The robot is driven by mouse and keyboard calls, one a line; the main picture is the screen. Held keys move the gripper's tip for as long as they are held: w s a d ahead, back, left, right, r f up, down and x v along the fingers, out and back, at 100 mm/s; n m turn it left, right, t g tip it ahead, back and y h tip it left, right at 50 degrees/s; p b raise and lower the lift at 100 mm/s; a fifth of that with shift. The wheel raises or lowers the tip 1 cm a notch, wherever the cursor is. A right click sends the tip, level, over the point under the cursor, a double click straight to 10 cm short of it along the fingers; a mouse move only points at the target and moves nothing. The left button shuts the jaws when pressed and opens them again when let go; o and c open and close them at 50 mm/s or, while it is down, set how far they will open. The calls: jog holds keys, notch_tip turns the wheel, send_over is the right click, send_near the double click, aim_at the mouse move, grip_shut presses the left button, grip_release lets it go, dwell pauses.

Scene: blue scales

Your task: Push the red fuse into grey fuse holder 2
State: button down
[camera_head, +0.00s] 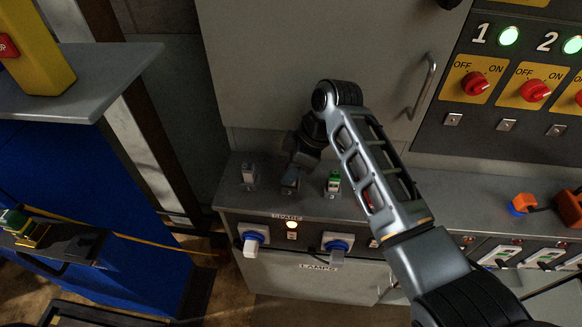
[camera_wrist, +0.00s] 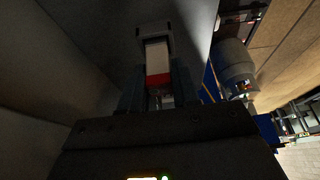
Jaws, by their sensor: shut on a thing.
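My gripper (camera_head: 293,168) points down at the grey fuse holder 2 (camera_head: 289,187) on the grey ledge. In the wrist view its two dark fingers (camera_wrist: 158,92) are shut on the red fuse (camera_wrist: 158,79), whose red band shows between them. A pale block in a dark frame (camera_wrist: 154,48) shows just past the red band; I cannot tell whether it belongs to the fuse or to a holder. In the head view the red fuse is hidden by the gripper. How far it sits in holder 2 cannot be told.
Holder 1 (camera_head: 249,173) with a pale top stands left of the gripper, and holder 3 with a green fuse (camera_head: 333,181) stands right. A cabinet door with a handle (camera_head: 422,87) rises behind. Blue-ringed plugs (camera_head: 337,244) stick out of the panel below.

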jog(key=shift+f+b, duration=0.4)
jog(key=shift+f, duration=0.2)
dwell(0.3)
jog(key=c, duration=0.8)
grip_release()
jog(key=shift+o, duration=0.2)
jog(key=shift+r, duration=0.1)
jog(key=v, duration=0.7)
jog(key=shift+r+b, duration=0.25)
jog(key=shift+b, duration=0.05)
jog(key=shift+s+d, duration=0.1)
jog(key=shift+d, duration=0.05)
